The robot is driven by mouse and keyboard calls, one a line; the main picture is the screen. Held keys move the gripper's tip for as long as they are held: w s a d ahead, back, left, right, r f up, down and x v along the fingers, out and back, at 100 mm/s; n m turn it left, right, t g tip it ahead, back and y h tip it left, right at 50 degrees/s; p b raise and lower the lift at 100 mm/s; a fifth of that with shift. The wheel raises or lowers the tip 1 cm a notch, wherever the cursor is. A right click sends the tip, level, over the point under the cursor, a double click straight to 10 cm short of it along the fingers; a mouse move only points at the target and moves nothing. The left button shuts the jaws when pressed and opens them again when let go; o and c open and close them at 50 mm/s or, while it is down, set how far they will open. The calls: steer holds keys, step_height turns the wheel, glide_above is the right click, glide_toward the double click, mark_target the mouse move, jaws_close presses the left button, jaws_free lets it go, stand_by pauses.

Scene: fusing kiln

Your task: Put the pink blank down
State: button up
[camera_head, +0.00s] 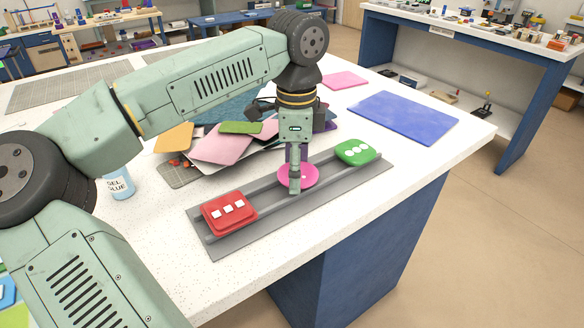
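The pink blank (307,174) is a round, bright pink disc at the middle of a grey railed rack (228,246) on the white table. My gripper (294,182) points straight down at it. One finger passes in front of the disc and hides part of it; the other finger is mostly hidden, so its grip cannot be made out. Whether the disc rests on the rails or hangs just above them is unclear. A red square piece with white squares (229,212) sits at the rack's left end. A green piece with white dots (356,152) sits at its right end.
Behind the rack lies a pile of coloured sheets (221,149). A blue sheet (404,117) and a pink sheet (344,80) lie at the back right. A glue bottle (119,184) stands at left, near my arm. The table's front edge is close to the rack.

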steer(key=shift+d+r, duration=0.15)
steer(key=shift+f+b, duration=0.3)
steer(key=o, duration=1.3)
steer(key=shift+r, duration=0.1)
step_height(320, 180, up, 12)
steer(key=shift+r+b, duration=0.2)
steer(key=shift+b, duration=0.1)
